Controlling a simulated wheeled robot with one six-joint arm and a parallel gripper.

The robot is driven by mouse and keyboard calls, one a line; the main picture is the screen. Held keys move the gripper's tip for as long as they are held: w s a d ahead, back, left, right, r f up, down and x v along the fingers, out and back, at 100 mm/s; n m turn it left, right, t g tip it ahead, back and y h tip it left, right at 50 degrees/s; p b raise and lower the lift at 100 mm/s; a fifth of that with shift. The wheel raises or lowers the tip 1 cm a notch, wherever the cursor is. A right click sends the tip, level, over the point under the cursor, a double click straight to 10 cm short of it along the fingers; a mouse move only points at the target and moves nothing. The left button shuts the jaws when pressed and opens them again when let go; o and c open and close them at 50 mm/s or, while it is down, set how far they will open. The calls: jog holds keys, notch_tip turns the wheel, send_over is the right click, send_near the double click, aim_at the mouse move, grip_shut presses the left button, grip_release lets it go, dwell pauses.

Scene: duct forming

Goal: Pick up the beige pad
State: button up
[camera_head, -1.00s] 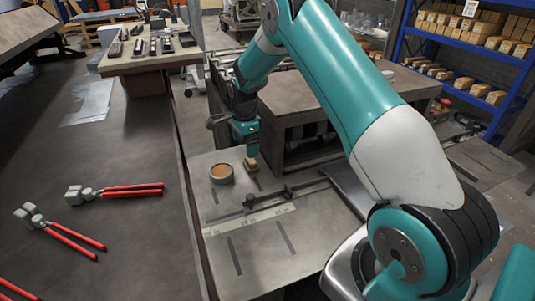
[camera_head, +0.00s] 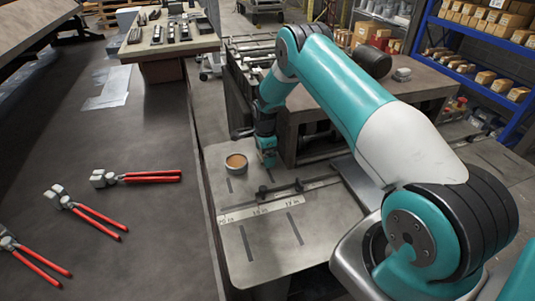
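My gripper (camera_head: 268,162) points down at the back of the grey metal worktop (camera_head: 265,260), just right of a round tin. It is small and dark at this distance, and I cannot tell whether its fingers are open or shut. The beige pad cannot be made out now; it may be hidden by the gripper. The round tin (camera_head: 236,168) has a grey wall and a tan-orange filling, and stands upright apart from the gripper.
A ruler strip (camera_head: 262,209) and a dark bar with knobs (camera_head: 282,188) cross the worktop. A heavy bench (camera_head: 312,113) stands close behind the gripper. Several red-handled pliers (camera_head: 150,177) lie on the dark table (camera_head: 110,235) at left. The worktop's front is mostly clear.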

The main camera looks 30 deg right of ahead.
jog(key=shift+c, duration=0.4)
jog(key=c, duration=1)
jog(key=shift+a+r+b, duration=0.1)
jog(key=shift+b, duration=0.35)
jog(key=shift+c, duration=0.2)
jog(key=shift+w+a+r+b, duration=0.1)
jog(key=shift+r+b, duration=0.05)
jog(key=shift+b, duration=0.2)
jog(key=r+b, duration=0.1)
jog(key=r, duration=0.1)
jog(key=r+b, duration=0.1)
jog(key=r, duration=0.1)
jog(key=a+r+b, duration=0.1)
jog(key=r, duration=0.1)
jog(key=shift+w+r+b, duration=0.1)
jog(key=shift+b, duration=0.2)
jog(key=w+a+b, duration=0.2)
jog(key=a+b, duration=0.1)
jog(key=a, duration=0.6)
jog(key=w+a+b, duration=0.3)
jog(key=a, duration=0.6)
jog(key=shift+r, duration=0.2)
jog(key=shift+w, duration=0.1)
